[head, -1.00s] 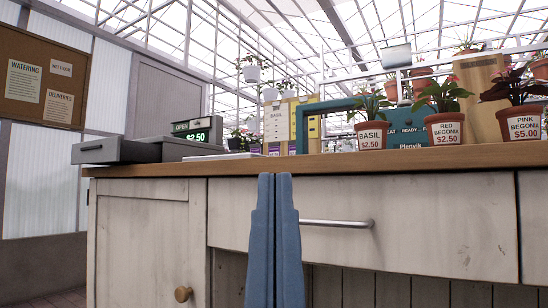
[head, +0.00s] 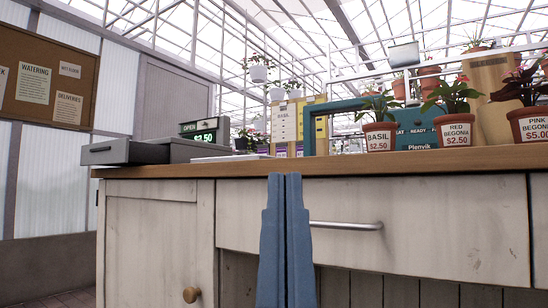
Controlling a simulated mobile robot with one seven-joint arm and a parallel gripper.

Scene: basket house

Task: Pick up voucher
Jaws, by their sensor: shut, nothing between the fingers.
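I cannot pick out a voucher for certain. A flat white item (head: 232,158) lies on the counter beside the cash register, seen edge-on and too thin to identify. My gripper (head: 284,176) is upright in front of the counter, its two blue fingers pressed together and empty. Its tips overlap the front edge of the counter top in the picture, just left of the drawer's metal handle (head: 346,225).
The wooden counter (head: 440,162) spans the view. A notice board (head: 50,75) hangs left.

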